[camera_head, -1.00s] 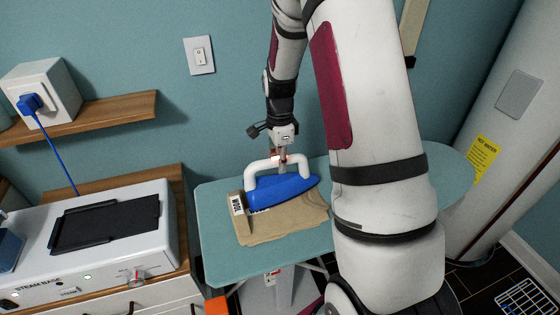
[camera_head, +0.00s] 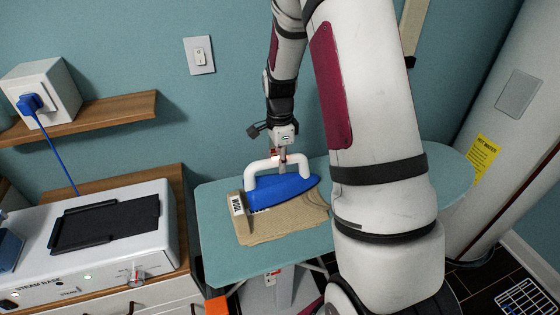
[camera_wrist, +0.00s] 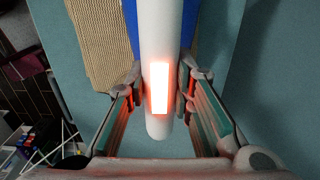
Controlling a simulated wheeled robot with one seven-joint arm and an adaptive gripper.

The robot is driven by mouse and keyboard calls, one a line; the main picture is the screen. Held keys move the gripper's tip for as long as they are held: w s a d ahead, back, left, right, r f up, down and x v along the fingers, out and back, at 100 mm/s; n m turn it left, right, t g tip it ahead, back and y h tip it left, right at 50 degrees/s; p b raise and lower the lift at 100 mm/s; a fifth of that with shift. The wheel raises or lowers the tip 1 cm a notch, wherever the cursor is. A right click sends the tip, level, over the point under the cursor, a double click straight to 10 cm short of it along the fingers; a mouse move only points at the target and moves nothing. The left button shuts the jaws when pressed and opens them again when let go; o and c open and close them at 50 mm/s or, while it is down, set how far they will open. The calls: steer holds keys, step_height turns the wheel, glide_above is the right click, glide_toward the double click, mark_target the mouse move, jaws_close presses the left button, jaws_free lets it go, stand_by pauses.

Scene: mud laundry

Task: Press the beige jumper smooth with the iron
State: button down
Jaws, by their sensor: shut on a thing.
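The beige jumper (camera_head: 285,226) lies folded on the teal ironing board (camera_head: 222,262), with a "WOOL" label (camera_head: 237,204) at its left edge. The blue iron (camera_head: 285,191) with a white handle rests on, or very close over, the jumper; I cannot tell if it touches. My gripper (camera_head: 283,160) is above the iron and shut on its white handle. In the wrist view my gripper's fingers (camera_wrist: 161,90) stand on both sides of the handle (camera_wrist: 160,35), and ribbed jumper cloth (camera_wrist: 103,45) shows to the left. The iron hides part of the jumper.
A white steam base (camera_head: 95,245) with a dark rest plate (camera_head: 105,222) stands on the cabinet at left. A blue cord (camera_head: 60,145) runs from a plug at the wall shelf (camera_head: 100,118). A white tank (camera_head: 510,130) with a yellow label stands at right.

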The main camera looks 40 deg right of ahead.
steer(key=shift+s+f, duration=0.1)
steer(key=shift+s, duration=0.05)
steer(key=shift+r+p, duration=0.7)
steer(key=shift+r, duration=2.4)
steer(key=shift+w+r, duration=0.1)
steer(key=shift+w, duration=0.1)
